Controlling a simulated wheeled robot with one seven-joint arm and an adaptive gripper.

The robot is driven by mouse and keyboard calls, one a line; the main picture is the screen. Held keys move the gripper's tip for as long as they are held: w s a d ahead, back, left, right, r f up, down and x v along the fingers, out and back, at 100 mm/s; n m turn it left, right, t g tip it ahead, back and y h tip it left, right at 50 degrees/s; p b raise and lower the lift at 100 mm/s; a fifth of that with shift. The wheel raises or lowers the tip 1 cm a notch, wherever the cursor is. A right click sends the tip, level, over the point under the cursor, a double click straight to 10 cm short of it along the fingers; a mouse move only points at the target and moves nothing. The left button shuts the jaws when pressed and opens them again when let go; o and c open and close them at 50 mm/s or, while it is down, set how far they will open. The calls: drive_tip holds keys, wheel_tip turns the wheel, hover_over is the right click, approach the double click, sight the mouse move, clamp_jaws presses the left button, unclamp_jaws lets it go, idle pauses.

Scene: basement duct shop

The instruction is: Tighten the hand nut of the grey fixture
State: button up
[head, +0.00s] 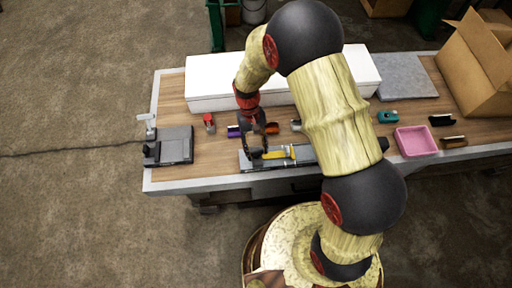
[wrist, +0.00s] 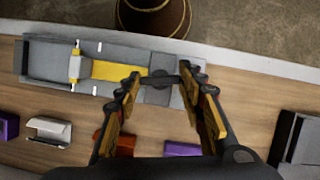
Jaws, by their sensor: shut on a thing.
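The grey fixture (head: 305,154) lies along the front edge of the workbench, and my arm partly covers it in the head view. In the wrist view, the grey fixture (wrist: 50,62) is long, with a yellow strip (wrist: 112,71) and a pale crosspiece (wrist: 76,66) on it. The dark hand nut (wrist: 162,79), a bar-like knob, sits at the fixture's end on a darker grey block. My gripper (wrist: 160,80) has one finger at each end of the nut and is shut on it. In the head view my gripper (head: 255,152) hides the nut.
A dark device (head: 172,148) with a cable stands at the bench's left end. Small parts, among them a red-topped one (head: 209,123) and an orange one (head: 272,128), lie behind the fixture. A long white box (head: 212,82) is behind them. A pink tray (head: 416,141) and cardboard box (head: 470,75) are right.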

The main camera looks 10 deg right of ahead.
drive_tip(key=shift+m+y+p, duration=0.3)
drive_tip(key=shift+m+y, duration=0.2)
drive_tip(key=shift+m, duration=0.6)
drive_tip(key=o, duration=1.2)
drive_tip(key=v, duration=1.2)
